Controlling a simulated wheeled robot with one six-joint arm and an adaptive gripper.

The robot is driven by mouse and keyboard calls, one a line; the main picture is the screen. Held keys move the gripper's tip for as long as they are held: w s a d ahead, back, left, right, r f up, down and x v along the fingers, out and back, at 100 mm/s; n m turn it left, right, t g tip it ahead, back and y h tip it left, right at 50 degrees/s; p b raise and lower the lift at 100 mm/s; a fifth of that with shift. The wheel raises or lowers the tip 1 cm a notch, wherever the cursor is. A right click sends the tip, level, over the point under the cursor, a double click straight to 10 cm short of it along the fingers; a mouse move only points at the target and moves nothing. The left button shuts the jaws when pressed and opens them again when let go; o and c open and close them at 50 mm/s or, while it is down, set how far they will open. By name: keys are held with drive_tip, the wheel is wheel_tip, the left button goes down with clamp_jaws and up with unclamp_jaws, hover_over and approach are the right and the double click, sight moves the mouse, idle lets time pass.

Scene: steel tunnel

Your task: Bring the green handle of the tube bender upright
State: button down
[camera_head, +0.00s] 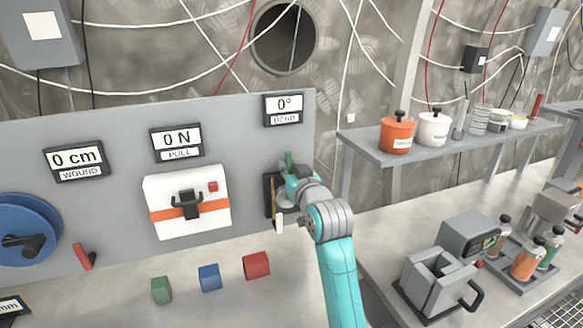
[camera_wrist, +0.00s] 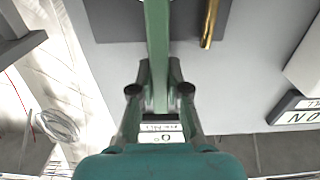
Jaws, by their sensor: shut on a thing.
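The tube bender's dark plate (camera_head: 268,193) is on the grey panel, mostly hidden behind my arm. A short piece of its green handle (camera_head: 289,158) shows above my gripper (camera_head: 290,174). In the wrist view the green handle (camera_wrist: 157,45) runs straight between the two fingers of my gripper (camera_wrist: 160,90), which is shut on it. A brass tube (camera_wrist: 209,24) is beside the handle, apart from the fingers; it also shows in the head view (camera_head: 274,190). The bend display (camera_head: 284,107) above reads 0°. The handle's lower part and pivot are hidden in the head view.
A white box with an orange band (camera_head: 188,221) is left of the bender. Green (camera_head: 161,290), blue (camera_head: 210,277) and red (camera_head: 256,265) blocks lie on the bench below. A shelf with pots (camera_head: 375,156) and a grey machine (camera_head: 440,276) are at right.

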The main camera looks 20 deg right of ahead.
drive_tip(key=c, duration=1.1)
unclamp_jaws()
drive_tip(key=shift+a, duration=0.1)
drive_tip(key=s, duration=1.2)
